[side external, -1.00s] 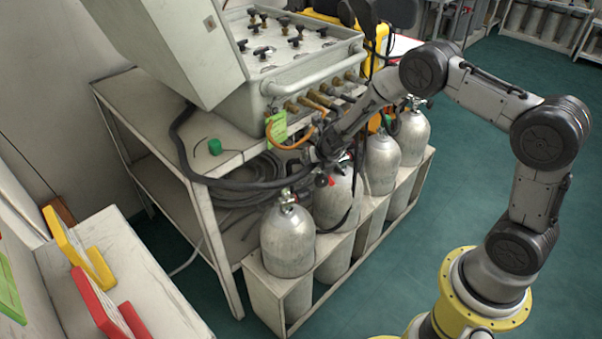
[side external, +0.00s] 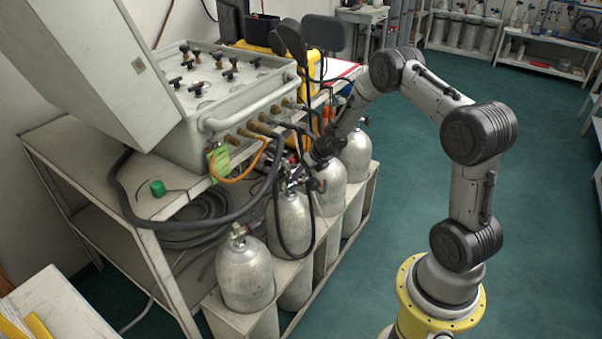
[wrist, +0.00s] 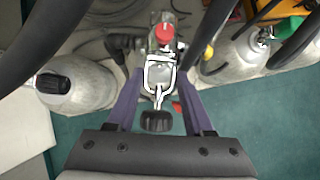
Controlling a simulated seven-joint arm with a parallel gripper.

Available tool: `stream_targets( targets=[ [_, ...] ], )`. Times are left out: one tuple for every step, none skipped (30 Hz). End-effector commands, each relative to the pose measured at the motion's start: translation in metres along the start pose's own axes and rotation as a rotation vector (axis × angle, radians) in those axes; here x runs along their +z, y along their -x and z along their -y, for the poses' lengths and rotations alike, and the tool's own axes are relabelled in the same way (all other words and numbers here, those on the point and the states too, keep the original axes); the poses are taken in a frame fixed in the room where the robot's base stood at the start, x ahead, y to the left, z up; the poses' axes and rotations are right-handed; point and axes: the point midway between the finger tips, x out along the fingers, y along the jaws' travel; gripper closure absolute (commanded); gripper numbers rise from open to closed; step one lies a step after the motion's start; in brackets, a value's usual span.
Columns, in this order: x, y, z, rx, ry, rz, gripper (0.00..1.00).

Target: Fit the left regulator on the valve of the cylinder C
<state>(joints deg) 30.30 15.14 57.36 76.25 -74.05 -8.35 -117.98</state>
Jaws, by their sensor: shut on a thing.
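My gripper (side external: 305,176) is shut on a metal regulator (wrist: 160,73) with a yoke frame and a black knob (wrist: 156,121). In the wrist view the two purple fingers stand on either side of it. In the side view the gripper is low over the cylinder row, by the top of the second cylinder (side external: 289,228) from the front. A red knob (wrist: 165,33) shows just beyond the yoke. I cannot tell whether the regulator touches a valve. No letters are readable on the cylinders, so I cannot tell which is C.
The front cylinder (side external: 245,278) stands apart with its valve bare. Cylinders farther back (side external: 357,155) stand close on the right. A black hose loops beside the second cylinder. The air panel (side external: 205,105) and its hose fittings are close on the left.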

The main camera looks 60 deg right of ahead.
Motion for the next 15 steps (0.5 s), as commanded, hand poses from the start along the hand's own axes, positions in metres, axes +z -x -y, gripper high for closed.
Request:
stream_targets(
  targets=[
    [0.006, -0.002, 0.0, 0.0, 0.002, 0.006, 1.0],
    [0.007, -0.004, 0.0, 0.0, 0.002, 0.006, 1.0],
    [0.01, -0.006, 0.0, 0.0, 0.002, 0.006, 1.0],
    [0.011, -0.008, 0.0, 0.0, 0.001, 0.006, 1.0],
    [0.013, -0.01, -0.001, 0.0, 0.001, 0.006, 1.0],
    [0.016, -0.012, 0.0, 0.0, 0.0, 0.006, 1.0],
    [0.017, -0.014, 0.0, 0.0, 0.001, 0.006, 1.0],
    [0.019, -0.015, 0.0, 0.0, 0.001, 0.006, 1.0],
    [0.021, -0.018, 0.0, 0.0, 0.002, 0.006, 1.0],
    [0.023, -0.02, 0.0, 0.0, 0.002, 0.006, 1.0],
    [0.025, -0.022, 0.0, 0.0, 0.001, 0.005, 1.0],
    [0.027, -0.024, 0.0, 0.0, 0.001, 0.006, 1.0],
    [0.028, -0.026, -0.001, 0.0, 0.0, 0.005, 1.0],
    [0.03, -0.027, 0.0, 0.0, 0.0, 0.006, 1.0],
    [0.032, -0.029, 0.0, 0.0, 0.001, 0.005, 1.0]
  ],
)
